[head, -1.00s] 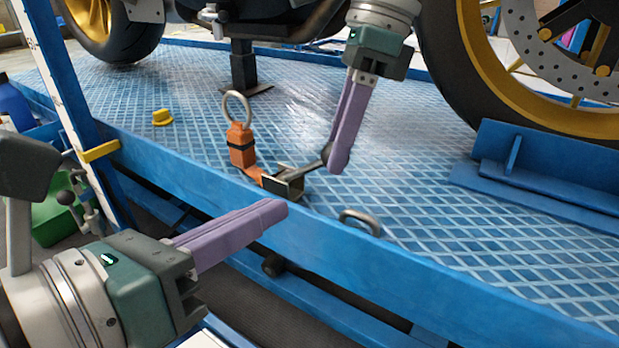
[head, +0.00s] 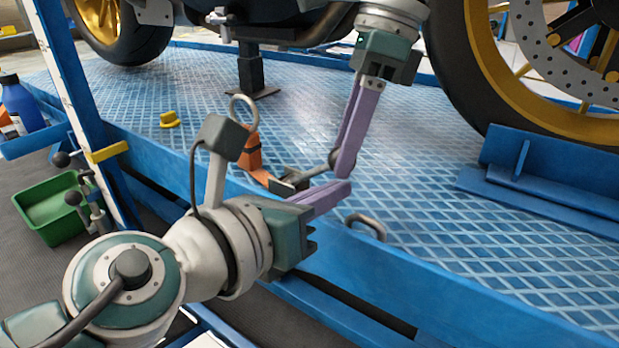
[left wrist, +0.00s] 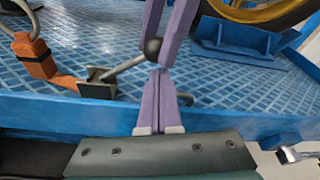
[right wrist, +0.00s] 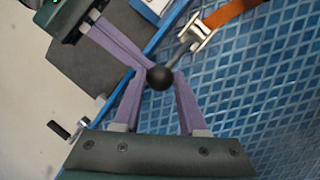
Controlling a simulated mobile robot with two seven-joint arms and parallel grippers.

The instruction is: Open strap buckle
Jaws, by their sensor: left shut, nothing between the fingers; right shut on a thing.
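The strap buckle (head: 284,186) is a metal frame with an orange strap (head: 250,158) on the blue ribbed deck near its front edge. Its lever (left wrist: 128,66) sticks out to the right and ends in a black ball knob (right wrist: 159,77). My right gripper (head: 344,166) comes down from above, shut on the knob. My left gripper (head: 345,188) is shut and empty, its fingertips just below and beside the knob. In the right wrist view the left fingers reach in from the upper left, close to the ball; I cannot tell whether they touch. My left arm partly hides the strap in the head view.
A metal ring (head: 243,108) stands at the strap's end. Another metal loop (head: 367,226) lies on the deck edge. A yellow cap (head: 169,119), a blue wheel bracket (head: 540,185) and the motorcycle's wheels stand around. A green bin (head: 50,207) is at the left.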

